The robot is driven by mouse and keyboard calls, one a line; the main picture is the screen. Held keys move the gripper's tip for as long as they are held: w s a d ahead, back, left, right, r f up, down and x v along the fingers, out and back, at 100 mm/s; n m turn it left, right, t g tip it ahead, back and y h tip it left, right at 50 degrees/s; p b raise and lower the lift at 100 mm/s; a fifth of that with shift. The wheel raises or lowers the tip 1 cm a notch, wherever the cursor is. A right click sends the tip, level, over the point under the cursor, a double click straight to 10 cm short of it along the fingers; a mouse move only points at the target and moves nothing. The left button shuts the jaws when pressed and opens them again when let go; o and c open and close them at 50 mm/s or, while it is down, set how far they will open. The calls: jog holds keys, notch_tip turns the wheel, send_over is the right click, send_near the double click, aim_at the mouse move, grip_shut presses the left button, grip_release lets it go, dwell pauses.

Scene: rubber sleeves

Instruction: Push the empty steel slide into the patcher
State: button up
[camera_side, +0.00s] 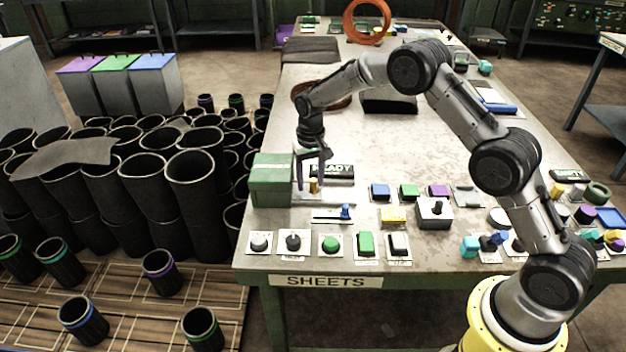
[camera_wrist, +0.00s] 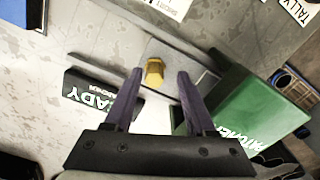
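The patcher is a green box (camera_side: 270,182) at the table's left edge; in the wrist view it is the green box with white lettering (camera_wrist: 243,112) at right. The steel slide is a flat grey plate (camera_wrist: 178,55) beside the box, bearing a brass-yellow hexagonal knob (camera_wrist: 154,72). The knob also shows in the side view (camera_side: 314,186). No load is visible on the plate. My gripper (camera_side: 312,172) points down over the slide. Its purple fingers (camera_wrist: 160,73) are open, with the knob in view between their tips; whether they touch it I cannot tell.
A black READY sign (camera_side: 332,171) lies close behind the slide. A lever panel (camera_side: 333,215) and a row of buttons (camera_side: 331,244) lie in front. Blue, green and purple blocks (camera_side: 409,191) sit to the right.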

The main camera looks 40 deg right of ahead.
jog(key=shift+s+d, duration=0.1)
notch_tip(320, 180, up, 14)
dwell(0.6)
jog(key=shift+f, duration=0.15)
